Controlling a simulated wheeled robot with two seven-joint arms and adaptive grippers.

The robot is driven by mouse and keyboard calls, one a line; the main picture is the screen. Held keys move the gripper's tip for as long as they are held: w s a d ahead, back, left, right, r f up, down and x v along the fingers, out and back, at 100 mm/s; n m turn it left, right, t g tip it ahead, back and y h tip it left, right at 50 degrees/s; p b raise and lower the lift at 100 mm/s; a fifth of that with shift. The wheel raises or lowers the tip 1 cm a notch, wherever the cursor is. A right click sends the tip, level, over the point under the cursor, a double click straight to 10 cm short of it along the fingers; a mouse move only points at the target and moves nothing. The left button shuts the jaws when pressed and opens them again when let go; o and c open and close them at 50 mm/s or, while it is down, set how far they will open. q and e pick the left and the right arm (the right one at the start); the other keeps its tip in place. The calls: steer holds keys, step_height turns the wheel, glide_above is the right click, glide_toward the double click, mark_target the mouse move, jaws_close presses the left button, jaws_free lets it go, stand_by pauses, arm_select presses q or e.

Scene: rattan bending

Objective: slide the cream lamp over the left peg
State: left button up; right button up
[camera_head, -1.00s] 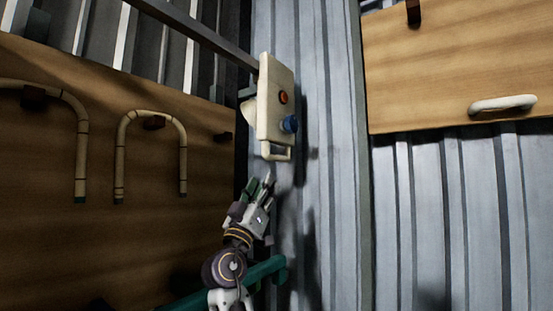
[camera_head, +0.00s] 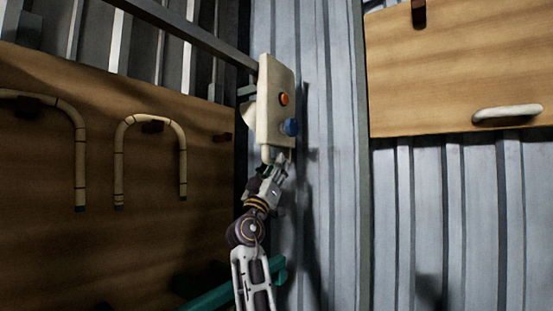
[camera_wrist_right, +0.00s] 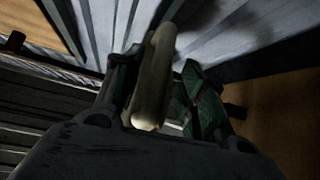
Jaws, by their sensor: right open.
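A cream box-like unit (camera_head: 276,105) with an orange knob (camera_head: 284,99) and a blue knob (camera_head: 291,127) hangs in the middle of the head view; I cannot tell for sure that it is the lamp. A cream handle is at its lower end. My right gripper (camera_head: 279,163) is just under the box, at this handle. In the right wrist view, the cream bar (camera_wrist_right: 151,85) lies between the open fingers of the right gripper (camera_wrist_right: 158,78). A short dark peg (camera_head: 222,137) is on the left board. My left gripper is out of view.
Two bent canes (camera_head: 150,122) (camera_head: 67,117) hang on the left wooden board (camera_head: 100,245). The right board (camera_head: 455,70) carries a dark peg (camera_head: 418,13) and a pale handle-shaped piece (camera_head: 508,114). A grey rail (camera_head: 185,35) slopes to the box. Corrugated wall is behind.

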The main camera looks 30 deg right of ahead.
steer(key=shift+p+x, duration=0.4)
steer(key=shift+x, duration=0.8)
jaws_close()
